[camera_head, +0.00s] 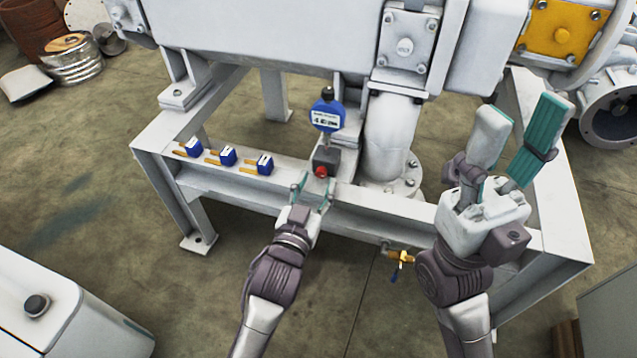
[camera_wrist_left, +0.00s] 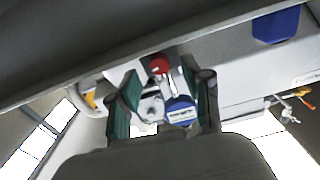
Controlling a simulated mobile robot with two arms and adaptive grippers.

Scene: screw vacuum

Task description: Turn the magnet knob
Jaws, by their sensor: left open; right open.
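The magnet knob (camera_head: 320,171) is a small red knob on the front of a dark block, the magnetic base (camera_head: 327,158), on the white frame's beam. A blue dial gauge (camera_head: 327,116) stands above the base. My left gripper (camera_head: 313,187) is open just in front of the red knob, its fingertips to either side and slightly below it. In the left wrist view the red knob (camera_wrist_left: 158,66) appears between and beyond the open fingers, with the blue gauge (camera_wrist_left: 180,108) below it. Contact cannot be told. My right gripper (camera_head: 513,143) is open, empty and raised at the right.
Several blue-and-orange tools (camera_head: 222,156) lie on the beam left of the base. A white pipe (camera_head: 390,135) stands right of the gauge. A yellow valve (camera_head: 400,258) hangs below the frame. A white cabinet (camera_head: 60,310) stands at the lower left.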

